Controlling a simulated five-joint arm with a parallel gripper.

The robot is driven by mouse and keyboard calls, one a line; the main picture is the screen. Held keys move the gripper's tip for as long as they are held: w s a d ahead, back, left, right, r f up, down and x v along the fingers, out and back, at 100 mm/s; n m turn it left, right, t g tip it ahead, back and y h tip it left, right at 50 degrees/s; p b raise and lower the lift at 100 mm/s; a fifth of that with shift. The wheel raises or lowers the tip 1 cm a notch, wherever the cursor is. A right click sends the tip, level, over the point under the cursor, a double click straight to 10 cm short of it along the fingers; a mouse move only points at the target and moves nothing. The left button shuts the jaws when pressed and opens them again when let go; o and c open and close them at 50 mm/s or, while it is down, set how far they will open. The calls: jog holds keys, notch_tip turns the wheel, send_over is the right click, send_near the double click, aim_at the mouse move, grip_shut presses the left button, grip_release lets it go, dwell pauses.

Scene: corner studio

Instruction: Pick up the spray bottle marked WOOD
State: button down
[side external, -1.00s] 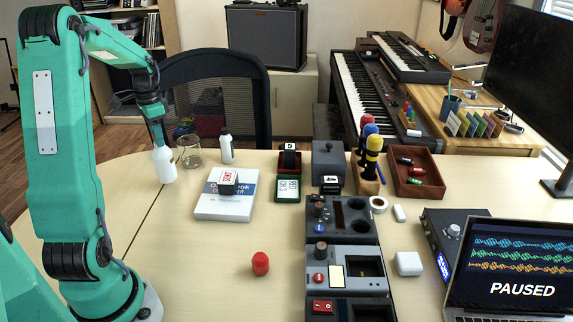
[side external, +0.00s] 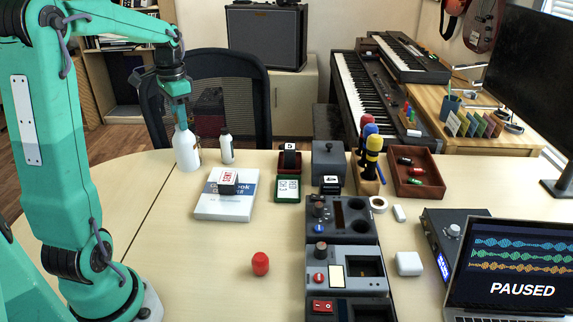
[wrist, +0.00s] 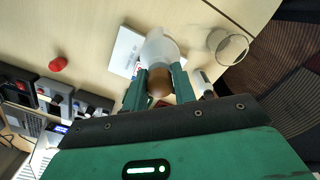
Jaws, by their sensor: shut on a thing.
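A white bottle (side external: 186,152) hangs upright below my gripper (side external: 177,108) at the left back of the table. In the wrist view my gripper (wrist: 158,84) is shut on the bottle's brown top, and the white body (wrist: 160,48) shows beyond the fingers. No WOOD marking can be read on it in either view. I cannot tell whether its base touches the table. A second white bottle with a black cap (side external: 227,147) stands just to its right, also in the wrist view (wrist: 205,82).
A clear glass (wrist: 228,45) stands close to the held bottle. A white book (side external: 222,208) with a SENT stamp block (side external: 228,184) lies in front. A red object (side external: 260,264) and several grey modules (side external: 340,255) are farther forward.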

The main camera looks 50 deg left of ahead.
jog(key=shift+w+d+r, duration=0.2)
jog(key=shift+d+r, duration=0.2)
jog(key=shift+d, duration=0.15)
jog(key=shift+s, duration=0.1)
